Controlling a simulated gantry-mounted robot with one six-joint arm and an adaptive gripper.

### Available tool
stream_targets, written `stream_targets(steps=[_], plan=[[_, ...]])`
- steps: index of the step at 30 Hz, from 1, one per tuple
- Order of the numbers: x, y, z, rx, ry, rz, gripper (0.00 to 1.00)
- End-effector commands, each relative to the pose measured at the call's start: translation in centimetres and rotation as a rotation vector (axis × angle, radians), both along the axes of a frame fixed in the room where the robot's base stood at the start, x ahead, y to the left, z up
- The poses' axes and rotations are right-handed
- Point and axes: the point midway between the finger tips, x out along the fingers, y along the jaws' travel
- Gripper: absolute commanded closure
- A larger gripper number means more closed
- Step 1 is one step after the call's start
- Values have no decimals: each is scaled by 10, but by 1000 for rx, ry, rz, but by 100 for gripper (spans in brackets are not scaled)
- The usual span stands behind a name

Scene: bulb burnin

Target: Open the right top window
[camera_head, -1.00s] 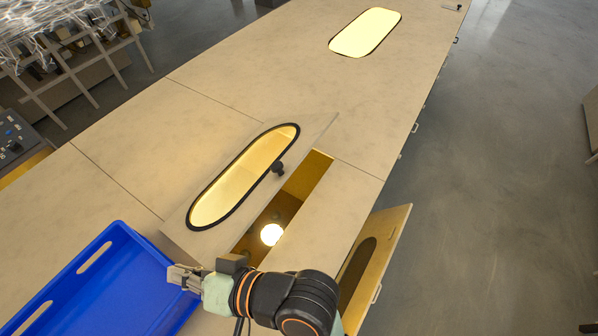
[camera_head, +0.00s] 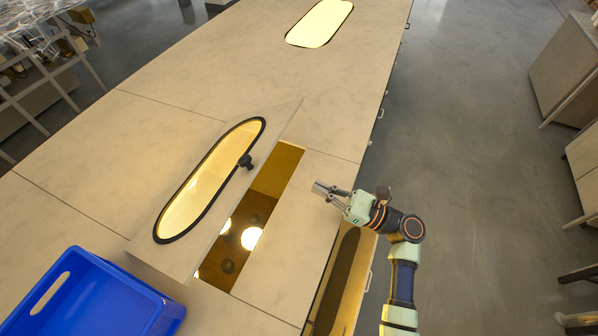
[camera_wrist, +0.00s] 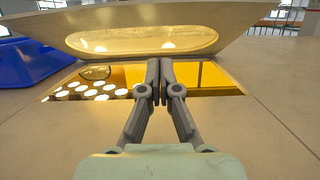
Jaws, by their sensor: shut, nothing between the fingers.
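The top window is a pale panel with a black-rimmed oval pane (camera_head: 208,185) and a black knob (camera_head: 246,161) on its right side. The panel lies tilted, its right side raised, left of a long opening (camera_head: 272,178) in the bench top. Glowing bulbs (camera_head: 251,238) show inside the opening. In the wrist view the raised panel with its oval pane (camera_wrist: 140,41) stands beyond the opening. My gripper (camera_head: 318,189) is shut and empty, to the right of the opening and apart from the panel. Its closed fingers (camera_wrist: 159,75) point towards the opening.
A blue crate (camera_head: 84,300) sits at the lower left. A side door (camera_head: 352,295) hangs open on the bench's right side, below my arm. Another lit oval window (camera_head: 320,22) lies flat farther back. Open floor lies to the right.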

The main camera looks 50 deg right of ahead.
Motion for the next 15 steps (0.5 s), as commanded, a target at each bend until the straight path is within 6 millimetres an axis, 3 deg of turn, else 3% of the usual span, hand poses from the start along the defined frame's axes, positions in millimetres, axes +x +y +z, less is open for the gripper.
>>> stream_targets(steps=[13,15], plan=[[88,26,25,-3,-1,5,100],[93,27,39,-6,-1,4,100]])
